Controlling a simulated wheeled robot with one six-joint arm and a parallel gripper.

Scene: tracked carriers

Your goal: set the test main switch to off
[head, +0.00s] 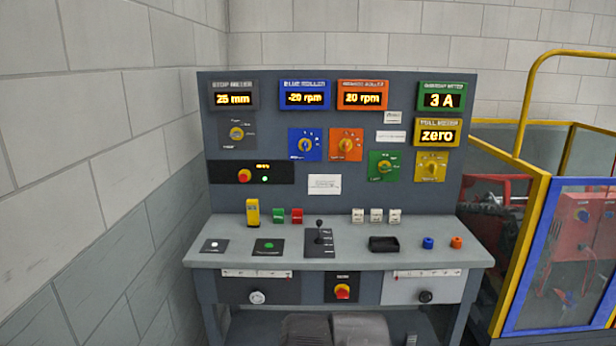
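A red rotary knob on a yellow round plate (343,291) sits in a dark panel on the console's front face, below the desk edge. A second red and yellow knob (244,176) sits in a black strip on the upright board, beside a lit green lamp and a small amber display. The labels at both knobs are too small to read, so I cannot tell which is the test main switch, or its set position. My gripper is not in view.
The grey console desk (215,258) carries a black joystick (319,231), a dark tray (383,244), and blue and orange knobs. Lit displays line the upright board (325,212). A block wall is close on the left; a yellow-framed enclosure (535,230) stands right.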

